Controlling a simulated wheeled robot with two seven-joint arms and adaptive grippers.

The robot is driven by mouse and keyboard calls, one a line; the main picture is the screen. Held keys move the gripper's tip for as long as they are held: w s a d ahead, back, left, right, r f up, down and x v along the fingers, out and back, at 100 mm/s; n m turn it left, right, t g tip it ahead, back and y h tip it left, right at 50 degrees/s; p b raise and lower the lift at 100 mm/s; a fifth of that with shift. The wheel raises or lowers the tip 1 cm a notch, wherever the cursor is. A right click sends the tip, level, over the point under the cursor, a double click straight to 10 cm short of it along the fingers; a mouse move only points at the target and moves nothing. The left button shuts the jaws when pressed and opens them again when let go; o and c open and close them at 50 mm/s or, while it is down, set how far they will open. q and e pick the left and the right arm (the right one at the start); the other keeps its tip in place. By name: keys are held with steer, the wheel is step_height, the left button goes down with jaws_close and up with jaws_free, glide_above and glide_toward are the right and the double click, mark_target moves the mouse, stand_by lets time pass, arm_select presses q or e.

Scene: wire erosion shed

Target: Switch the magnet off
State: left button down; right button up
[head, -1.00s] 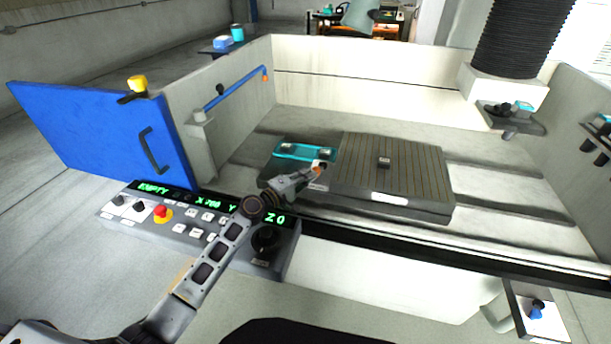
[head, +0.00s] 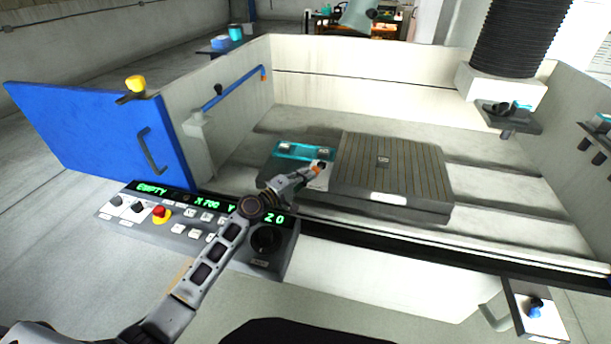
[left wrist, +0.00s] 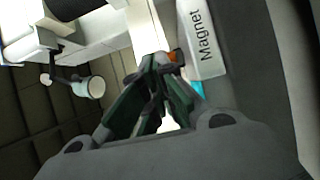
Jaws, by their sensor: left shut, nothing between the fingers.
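The magnet is a dark ribbed plate (head: 410,172) lying on the machine's bed, with a white label on its front edge. At its left end is a pale switch panel with a small orange part (head: 317,168). My left gripper (head: 311,174) reaches in from the left, shut and empty, its tips close to the orange part. In the left wrist view, the shut fingers (left wrist: 160,65) are beside the orange part (left wrist: 177,55) and a white label reading "Magnet" (left wrist: 207,42). I cannot tell whether they touch. The switch's position is mostly hidden. My right gripper is not in view.
A teal-topped box (head: 304,150) sits behind the gripper. The control panel (head: 185,215), with a green display and a red button, lies under my left arm. The blue door (head: 100,130) stands open at left. A black bellows column (head: 515,40) hangs at back right.

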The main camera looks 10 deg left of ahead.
arm_select(q)
steer(key=v, duration=0.7)
steer(key=shift+s, duration=0.15)
stand_by(0.3)
steer(key=shift+a, duration=0.15)
